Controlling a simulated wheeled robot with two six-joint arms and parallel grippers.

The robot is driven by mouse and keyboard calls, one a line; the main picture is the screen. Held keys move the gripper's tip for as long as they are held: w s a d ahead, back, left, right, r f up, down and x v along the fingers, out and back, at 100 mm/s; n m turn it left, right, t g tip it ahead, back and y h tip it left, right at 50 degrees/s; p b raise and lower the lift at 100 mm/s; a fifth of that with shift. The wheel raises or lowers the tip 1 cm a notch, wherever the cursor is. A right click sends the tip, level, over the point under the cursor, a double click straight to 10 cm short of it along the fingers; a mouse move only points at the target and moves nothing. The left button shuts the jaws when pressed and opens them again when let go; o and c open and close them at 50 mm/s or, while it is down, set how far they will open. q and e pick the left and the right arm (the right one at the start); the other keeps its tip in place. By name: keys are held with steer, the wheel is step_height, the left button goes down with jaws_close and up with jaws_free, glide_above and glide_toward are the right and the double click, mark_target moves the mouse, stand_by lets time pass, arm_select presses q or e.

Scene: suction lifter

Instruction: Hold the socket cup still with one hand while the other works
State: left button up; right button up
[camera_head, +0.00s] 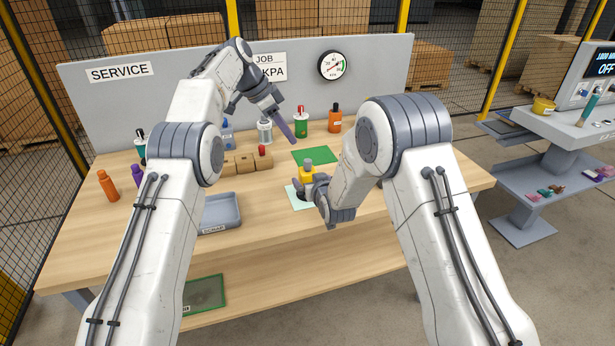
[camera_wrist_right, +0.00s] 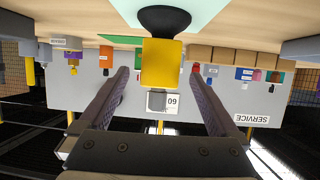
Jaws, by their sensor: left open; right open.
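The socket cup (camera_head: 307,173) has a yellow body, a grey top and a black base, and stands upright on a pale mat (camera_head: 299,204). In the right wrist view, which is upside down, its yellow body (camera_wrist_right: 163,62) lies between the spread fingers of my right gripper (camera_wrist_right: 159,72), with a gap on each side. In the head view my right gripper (camera_head: 317,191) is low beside the cup and partly hides its base. My left gripper (camera_head: 290,137) is open and empty, higher and farther back, pointing down near the green mat (camera_head: 314,156); its fingers overlap in view.
A grey tray (camera_head: 220,214) lies left of the cup. Brown blocks (camera_head: 246,163) stand behind it. Green (camera_head: 301,122) and orange (camera_head: 335,118) bottles stand near the grey back panel with a gauge (camera_head: 332,65).

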steer(key=x, duration=0.7)
steer(key=shift+w+f, duration=0.1)
steer(key=shift+w, duration=0.05)
jaws_close()
steer(key=c, duration=1.5)
jaws_free()
steer(key=shift+c, duration=0.2)
